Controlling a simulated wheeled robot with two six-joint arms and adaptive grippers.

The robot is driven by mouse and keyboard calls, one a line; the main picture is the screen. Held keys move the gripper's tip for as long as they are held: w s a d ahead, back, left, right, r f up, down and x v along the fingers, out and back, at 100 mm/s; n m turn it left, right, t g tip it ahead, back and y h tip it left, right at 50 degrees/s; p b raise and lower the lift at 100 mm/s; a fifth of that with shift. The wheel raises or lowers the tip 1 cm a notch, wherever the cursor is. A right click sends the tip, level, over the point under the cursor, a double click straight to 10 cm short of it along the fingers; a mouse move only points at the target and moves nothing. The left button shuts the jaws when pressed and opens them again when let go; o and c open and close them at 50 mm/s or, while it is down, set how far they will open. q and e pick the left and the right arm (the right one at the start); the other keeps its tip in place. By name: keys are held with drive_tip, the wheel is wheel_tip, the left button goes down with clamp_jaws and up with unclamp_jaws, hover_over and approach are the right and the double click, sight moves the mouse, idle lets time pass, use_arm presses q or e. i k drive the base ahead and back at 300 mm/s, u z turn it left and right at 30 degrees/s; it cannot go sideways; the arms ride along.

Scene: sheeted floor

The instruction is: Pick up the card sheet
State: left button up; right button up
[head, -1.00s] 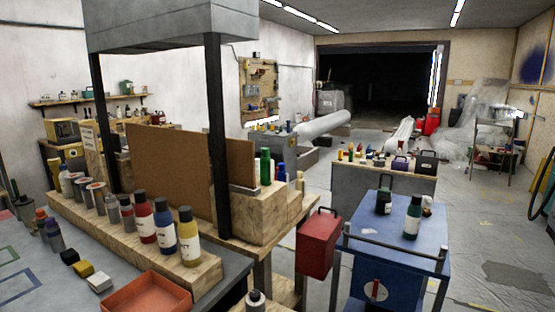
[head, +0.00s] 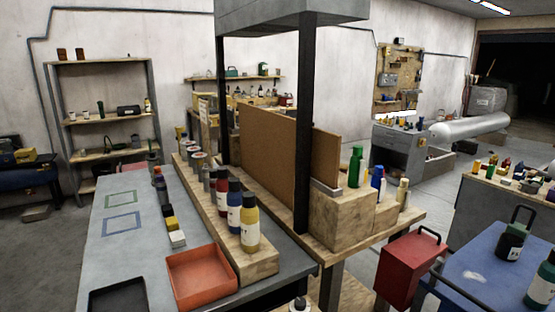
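A large flat brown sheet (head: 270,145) stands upright on the wooden ledge of the workbench in the head view. It looks like card or board, and I cannot tell for sure that it is the card sheet. A dark post (head: 302,120) crosses in front of it, and bottles hide part of its lower edge. Neither of my grippers shows in the view.
The grey workbench (head: 135,245) holds a red tray (head: 200,278), a dark tray (head: 118,297) and several bottles. A red box (head: 408,270) and a blue cart (head: 480,285) stand at the right. Shelves (head: 105,120) line the back wall.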

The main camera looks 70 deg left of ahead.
sight(326, 146)
drive_tip(key=u, duration=0.35)
drive_tip(key=i, duration=1.6)
drive_tip(key=u, duration=1.25)
